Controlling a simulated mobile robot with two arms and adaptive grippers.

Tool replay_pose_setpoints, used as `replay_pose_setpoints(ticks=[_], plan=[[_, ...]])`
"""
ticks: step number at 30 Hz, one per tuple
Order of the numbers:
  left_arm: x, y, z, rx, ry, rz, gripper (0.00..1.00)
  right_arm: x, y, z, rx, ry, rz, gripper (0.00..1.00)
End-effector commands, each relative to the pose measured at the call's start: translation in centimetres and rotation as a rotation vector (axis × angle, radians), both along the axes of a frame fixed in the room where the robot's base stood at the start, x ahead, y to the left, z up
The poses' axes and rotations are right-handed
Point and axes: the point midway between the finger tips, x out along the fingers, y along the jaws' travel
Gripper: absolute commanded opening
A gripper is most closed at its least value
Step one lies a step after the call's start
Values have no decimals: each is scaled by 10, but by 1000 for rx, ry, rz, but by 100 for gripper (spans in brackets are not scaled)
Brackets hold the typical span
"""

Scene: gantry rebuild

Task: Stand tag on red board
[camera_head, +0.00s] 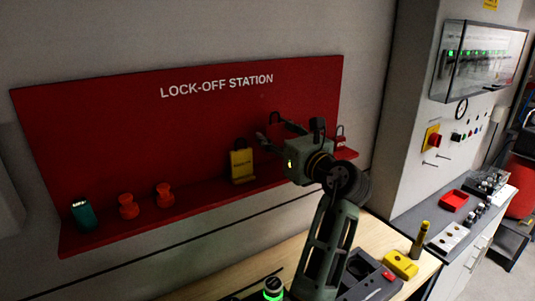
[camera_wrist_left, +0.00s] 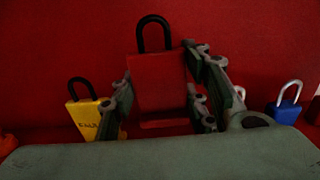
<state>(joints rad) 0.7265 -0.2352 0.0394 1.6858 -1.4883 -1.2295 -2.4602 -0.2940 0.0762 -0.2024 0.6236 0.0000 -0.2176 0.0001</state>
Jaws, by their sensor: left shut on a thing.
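The red LOCK-OFF STATION board (camera_head: 110,110) is on the wall, with a ledge along its bottom. My left gripper (camera_head: 267,127) is in front of the board's right part. In the left wrist view its fingers (camera_wrist_left: 158,90) are shut on a red tag (camera_wrist_left: 158,75) with a black shackle. The tag looks upright, shackle up, against the red board (camera_wrist_left: 60,40). I cannot tell whether its foot touches the ledge. The tag cannot be made out in the head view. My right gripper is not in view.
A yellow tag (camera_head: 241,162) stands left of the gripper, also in the wrist view (camera_wrist_left: 85,118). A blue padlock (camera_wrist_left: 284,110) is on the right. Orange pieces (camera_head: 165,195) and a teal item (camera_head: 83,214) occupy the ledge's left. A yellow box (camera_head: 400,264) is on the bench.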

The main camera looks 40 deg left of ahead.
Motion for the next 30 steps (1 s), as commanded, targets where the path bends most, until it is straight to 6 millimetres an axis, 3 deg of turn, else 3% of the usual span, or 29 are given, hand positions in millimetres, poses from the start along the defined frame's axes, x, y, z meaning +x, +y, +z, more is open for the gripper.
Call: replay_pose_setpoints(ticks=[7, 12, 22, 23, 30], plan=[[0, 1, -28, 3, 5, 1, 15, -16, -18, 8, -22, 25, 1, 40], [0, 1, -43, 4, 1, 0, 15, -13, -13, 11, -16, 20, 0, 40], [0, 1, -46, 2, -1, 0, 15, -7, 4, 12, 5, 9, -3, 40], [0, 1, -47, 2, -1, 0, 43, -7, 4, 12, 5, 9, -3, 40], [0, 1, -47, 1, 0, 0, 61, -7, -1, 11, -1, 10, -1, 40]])
